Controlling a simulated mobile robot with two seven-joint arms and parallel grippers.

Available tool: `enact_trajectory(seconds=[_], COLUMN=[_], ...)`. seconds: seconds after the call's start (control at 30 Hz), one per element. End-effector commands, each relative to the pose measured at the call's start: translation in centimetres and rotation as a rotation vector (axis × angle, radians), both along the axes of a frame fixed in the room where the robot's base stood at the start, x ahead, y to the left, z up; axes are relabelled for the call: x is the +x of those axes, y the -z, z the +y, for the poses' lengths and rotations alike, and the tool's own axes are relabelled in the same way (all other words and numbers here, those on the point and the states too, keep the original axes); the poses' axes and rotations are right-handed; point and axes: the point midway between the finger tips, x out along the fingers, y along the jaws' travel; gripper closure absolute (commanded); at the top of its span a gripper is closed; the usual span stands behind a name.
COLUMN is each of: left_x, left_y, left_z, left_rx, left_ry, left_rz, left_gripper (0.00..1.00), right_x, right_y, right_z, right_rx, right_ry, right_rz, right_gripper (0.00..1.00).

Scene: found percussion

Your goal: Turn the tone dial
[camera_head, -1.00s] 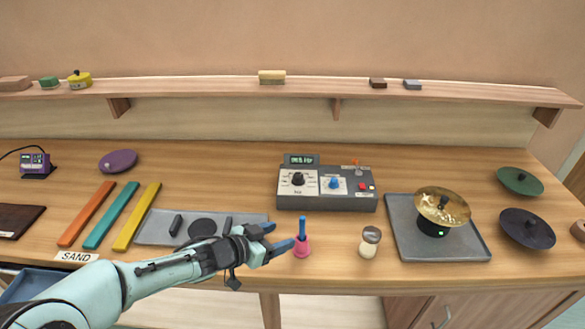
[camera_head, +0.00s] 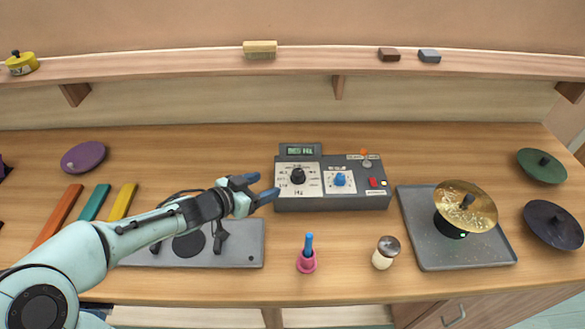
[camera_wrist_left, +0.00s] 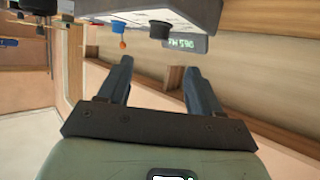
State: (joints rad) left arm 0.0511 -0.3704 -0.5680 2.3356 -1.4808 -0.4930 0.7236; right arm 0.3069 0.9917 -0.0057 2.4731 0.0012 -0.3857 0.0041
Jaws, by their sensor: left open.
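The grey control box (camera_head: 330,202) stands mid-bench with a small lit display (camera_head: 299,151). On its left white panel, marked Hz, is a black dial (camera_head: 298,176); on its right white panel is a blue dial (camera_head: 340,179). My left gripper (camera_head: 267,185) is open and empty, just left of the box, its fingers pointing toward the black dial without touching it. In the left wrist view, the black dial (camera_wrist_left: 160,30) and blue dial (camera_wrist_left: 122,27) show beyond the fingers. My right gripper is out of view.
A pink bell with a blue handle (camera_head: 307,262) and a small shaker (camera_head: 385,252) stand in front of the box. A gold cymbal (camera_head: 466,206) sits over a grey tray (camera_head: 420,232) to the right. My arm passes over a grey plate (camera_head: 250,240) and coloured bars.

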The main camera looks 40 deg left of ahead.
Motion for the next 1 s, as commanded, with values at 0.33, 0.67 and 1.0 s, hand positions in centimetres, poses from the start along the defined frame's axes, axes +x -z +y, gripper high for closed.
enact_trajectory(seconds=[0.33, 0.67, 1.0], left_x=[5.9, 10.9, 11.9], left_y=[3.0, 4.7, 5.0], left_z=[-0.6, -1.0, -1.0], left_rx=[0.002, 0.000, 0.000], left_ry=[0.005, 0.002, 0.001], left_rz=[0.005, 0.003, 0.001], left_gripper=[0.36, 0.36, 0.36], right_x=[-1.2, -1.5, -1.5], right_y=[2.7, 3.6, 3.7], right_z=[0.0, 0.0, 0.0], right_rx=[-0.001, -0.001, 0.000], right_ry=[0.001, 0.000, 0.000], right_rz=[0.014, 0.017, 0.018], right_gripper=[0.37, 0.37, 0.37])
